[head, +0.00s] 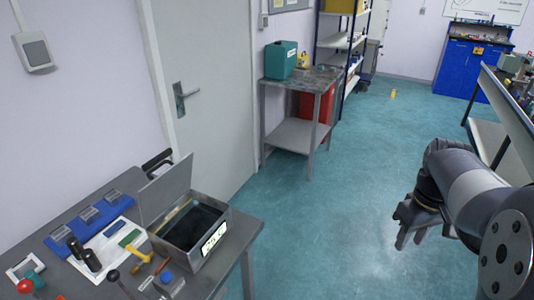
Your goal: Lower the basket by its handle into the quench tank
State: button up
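A metal box with a raised lid, which looks like the quench tank (197,263), stands on the bench at the lower left in the head view. Its inside is dark and a white label is on its side. I cannot make out a basket or its handle in this view. My gripper (412,240) hangs at the right, over the floor, far from the tank. Its fingers point down and appear apart, with nothing seen between them.
The grey bench (242,238) also holds a yellow-handled tool (138,250), dark cylinders (88,256) and a blue rack (70,243). A side table (305,75) with a teal box (280,60) stands by the door. The blue-green floor between is clear.

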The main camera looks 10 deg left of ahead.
aim_at(195, 238)
jog(key=i+l+z, duration=0.3)
jog(key=i, duration=0.5)
jog(key=i+l+z, duration=0.15)
jog(key=i+z, duration=0.15)
jog(key=i, duration=0.55)
jog(key=i+j+u, duration=0.1)
jog(key=i+u, duration=1.1)
jog(key=i+l+u, duration=0.25)
jog(key=u, duration=0.15)
jog(key=i+j+u, duration=0.1)
jog(key=u, duration=0.35)
jog(key=i+u, duration=0.3)
jog(key=u, duration=0.2)
jog(key=i+u, duration=0.2)
jog(key=u, duration=0.25)
jog(key=i+l+u, duration=0.1)
jog(key=u, duration=0.4)
jog(key=i+u, duration=0.25)
jog(key=u, duration=0.15)
jog(key=i+u, duration=0.25)
jog(key=u, duration=0.2)
jog(key=i+l+u, duration=0.1)
jog(key=i+u, duration=0.15)
jog(key=u, duration=0.15)
jog(key=i+l+u, duration=0.2)
jog(key=u, duration=0.25)
